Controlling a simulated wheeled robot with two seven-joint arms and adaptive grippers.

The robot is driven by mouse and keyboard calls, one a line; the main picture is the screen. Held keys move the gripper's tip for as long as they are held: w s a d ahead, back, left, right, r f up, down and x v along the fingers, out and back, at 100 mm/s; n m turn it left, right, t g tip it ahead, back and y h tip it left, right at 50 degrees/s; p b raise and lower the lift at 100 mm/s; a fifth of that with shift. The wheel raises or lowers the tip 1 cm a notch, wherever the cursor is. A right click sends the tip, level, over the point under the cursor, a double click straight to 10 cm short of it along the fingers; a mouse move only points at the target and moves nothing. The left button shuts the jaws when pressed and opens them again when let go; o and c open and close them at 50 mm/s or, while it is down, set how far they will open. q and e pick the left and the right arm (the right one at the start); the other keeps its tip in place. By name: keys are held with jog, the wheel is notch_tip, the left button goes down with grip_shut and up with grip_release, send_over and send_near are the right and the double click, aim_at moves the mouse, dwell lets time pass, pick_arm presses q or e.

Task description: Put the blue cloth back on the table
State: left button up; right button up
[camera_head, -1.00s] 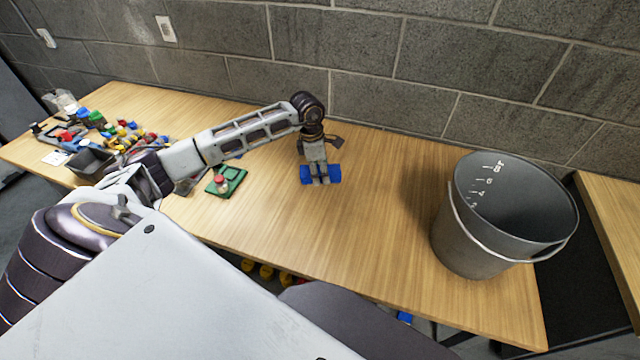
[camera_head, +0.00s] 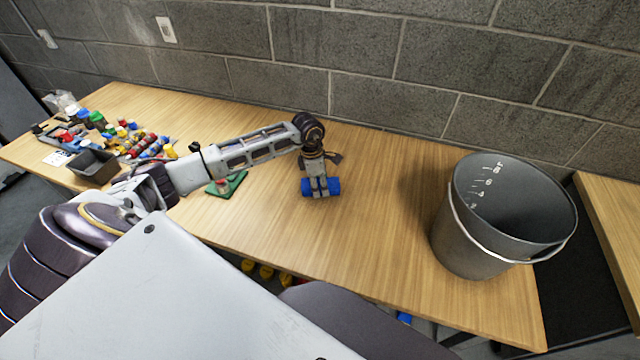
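The blue cloth (camera_head: 333,186) is a small bundle near the middle of the wooden table (camera_head: 390,230). It sticks out on both sides of my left gripper's fingers. My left gripper (camera_head: 320,193) points down and is shut on the cloth, at or just above the table top; I cannot tell whether the cloth touches the wood. My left arm reaches in from the left across the table. My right gripper is not in view.
A grey bucket (camera_head: 455,235) stands at the table's right end. A green pad (camera_head: 236,180) is partly hidden under my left arm. A black bin (camera_head: 94,168) and several coloured small items crowd the left end. The table around the cloth is clear.

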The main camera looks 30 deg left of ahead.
pick_arm(q)
jog(key=shift+f, duration=0.3)
jog(key=o, duration=1)
jog(key=shift+r, duration=0.15)
jog(key=r, duration=0.4)
jog(key=a+r, duration=0.1)
jog(key=r, duration=0.3)
jog(key=s+r, duration=0.1)
jog(key=r, duration=0.3)
jog(key=shift+a+b, duration=0.25)
jog(key=shift+b, duration=0.15)
jog(key=shift+s+f, duration=0.1)
jog(key=shift+f, duration=0.05)
